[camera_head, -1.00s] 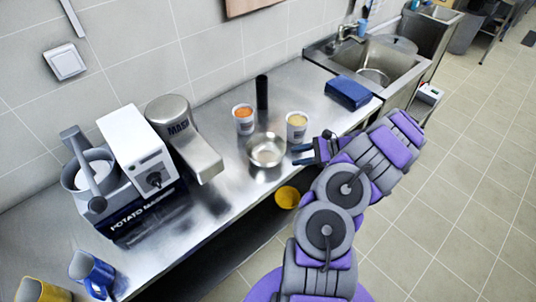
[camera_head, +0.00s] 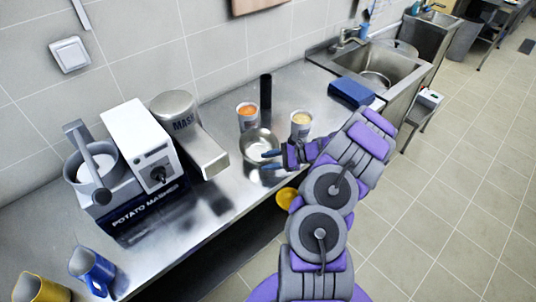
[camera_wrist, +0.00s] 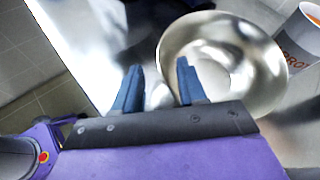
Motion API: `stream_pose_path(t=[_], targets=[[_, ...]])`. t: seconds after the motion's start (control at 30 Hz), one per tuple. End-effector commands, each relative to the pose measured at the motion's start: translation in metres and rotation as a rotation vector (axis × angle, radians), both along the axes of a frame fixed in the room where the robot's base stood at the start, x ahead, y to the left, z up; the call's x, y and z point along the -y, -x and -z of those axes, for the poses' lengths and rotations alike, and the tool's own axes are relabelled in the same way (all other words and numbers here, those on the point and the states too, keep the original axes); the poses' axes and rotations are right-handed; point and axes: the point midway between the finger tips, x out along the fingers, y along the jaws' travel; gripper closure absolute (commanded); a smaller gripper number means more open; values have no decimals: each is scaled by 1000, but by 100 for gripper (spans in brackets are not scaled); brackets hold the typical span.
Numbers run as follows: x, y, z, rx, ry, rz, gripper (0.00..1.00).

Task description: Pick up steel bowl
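The steel bowl (camera_head: 257,140) stands upright on the steel counter, in the middle of the head view. It is shiny and looks empty. In the wrist view the bowl (camera_wrist: 262,62) fills the upper right, and its near wall is partly hidden by my gripper. My gripper (camera_head: 268,160) is at the bowl's front right side, with its blue fingers open. In the wrist view the fingers of my gripper (camera_wrist: 160,80) stand apart; the right one overlaps the bowl's rim and the left one is outside the bowl. I cannot tell whether either finger touches it.
Two labelled cups, one orange-topped (camera_head: 247,115) and one yellow-topped (camera_head: 300,122), stand close behind the bowl. A black cylinder (camera_head: 266,90) is behind them. A potato masher machine (camera_head: 140,150) stands left. A blue box (camera_head: 351,91) lies near the sink (camera_head: 385,65).

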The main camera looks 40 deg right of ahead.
Motion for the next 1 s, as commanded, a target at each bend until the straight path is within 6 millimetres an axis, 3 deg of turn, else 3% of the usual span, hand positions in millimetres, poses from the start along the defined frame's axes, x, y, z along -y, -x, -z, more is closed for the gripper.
stream_pose_path(t=[0.23,0.63,1.0], targets=[[4,0,3,-1,-4,2,61],[-4,-1,0,-1,4,0,99],[3,0,2,-1,-3,2,100]])
